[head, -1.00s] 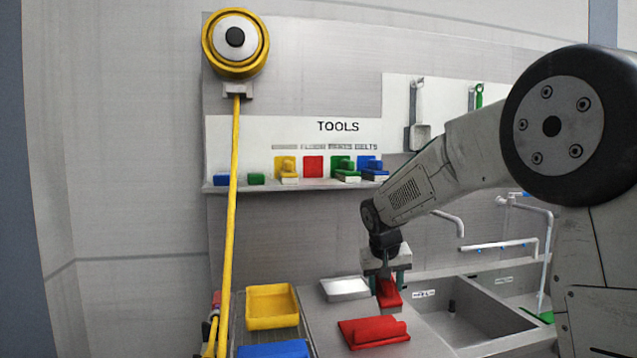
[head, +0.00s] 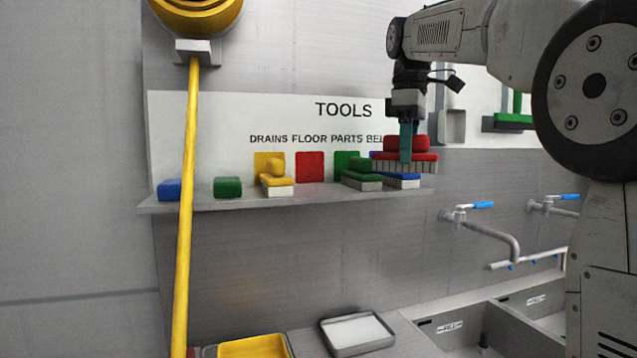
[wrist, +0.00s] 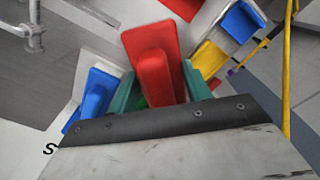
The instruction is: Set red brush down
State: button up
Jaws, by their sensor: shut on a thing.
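The red brush (head: 407,146) has a red back and handle with bristles facing down. My gripper (head: 405,145) is shut on it and holds it up in front of the right end of the tool shelf (head: 290,199). In the wrist view the red brush (wrist: 153,68) lies between the green fingers. On the shelf's back board a red square (head: 310,167) sits under the label FLOOR, with no brush in front of it. The held brush overlaps the blue brush (head: 402,178) in the head view; I cannot tell the gap between them.
A yellow brush (head: 277,180) and a green brush (head: 362,175) stand on the shelf either side of the red square. Small blue (head: 169,189) and green (head: 228,187) blocks are at its left. A yellow hose (head: 186,230) hangs in front. Sinks and taps are at right.

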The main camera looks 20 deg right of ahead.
jog(key=w+a, duration=0.2)
jog(key=a, duration=0.2)
jog(key=w+a+f, duration=0.1)
jog(key=w+a, duration=0.1)
jog(key=a, duration=0.3)
jog(key=w+a, duration=0.3)
jog(key=a, duration=0.1)
jog(key=shift+a+f, duration=0.15)
jog(key=shift+f, duration=0.1)
jog(key=shift+w+a+f, duration=0.1)
jog(key=shift+f, duration=1.65)
jog(key=o, duration=1.1)
jog(key=shift+r, duration=3.75)
